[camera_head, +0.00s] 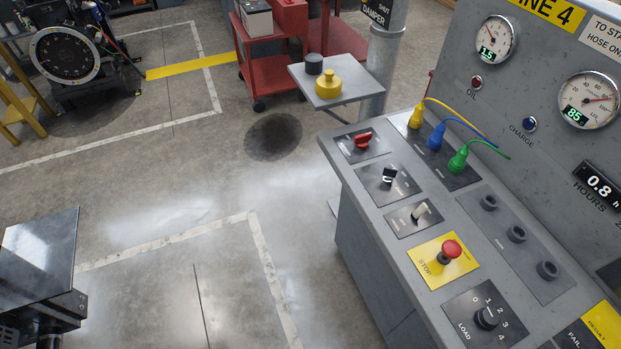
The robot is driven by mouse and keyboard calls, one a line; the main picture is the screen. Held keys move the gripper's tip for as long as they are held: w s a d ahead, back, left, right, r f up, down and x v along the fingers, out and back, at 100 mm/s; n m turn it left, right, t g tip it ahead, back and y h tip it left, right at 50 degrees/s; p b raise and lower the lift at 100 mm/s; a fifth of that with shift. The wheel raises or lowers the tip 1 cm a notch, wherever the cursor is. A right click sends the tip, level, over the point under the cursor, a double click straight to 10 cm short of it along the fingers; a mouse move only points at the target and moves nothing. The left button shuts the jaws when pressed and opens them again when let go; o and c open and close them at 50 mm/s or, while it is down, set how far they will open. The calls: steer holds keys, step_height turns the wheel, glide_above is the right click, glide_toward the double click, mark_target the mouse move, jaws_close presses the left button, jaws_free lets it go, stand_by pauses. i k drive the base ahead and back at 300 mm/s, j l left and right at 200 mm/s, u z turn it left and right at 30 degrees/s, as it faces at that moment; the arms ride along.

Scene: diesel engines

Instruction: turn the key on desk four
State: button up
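Desk four is the grey console (345,165) on the right, with a yellow sign (548,12) ending in "NE 4" on its upright panel. A small black key (389,174) stands up from a dark plate on the sloping top, near its left edge. It sits between a red rotary handle (363,140) above and a pale lever switch (421,211) below. The key's exact angle is too small to tell. My gripper is not in view, and nothing touches the key.
A red stop button (451,250) and a load dial (487,317) lie lower on the desk. Yellow, blue and green plugs with cables (458,160) stand behind the key. A small grey stand (345,95) is beyond the desk. The floor (190,215) left of it is open.

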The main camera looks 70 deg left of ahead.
mark_target(389, 173)
steer(key=u, duration=2.05)
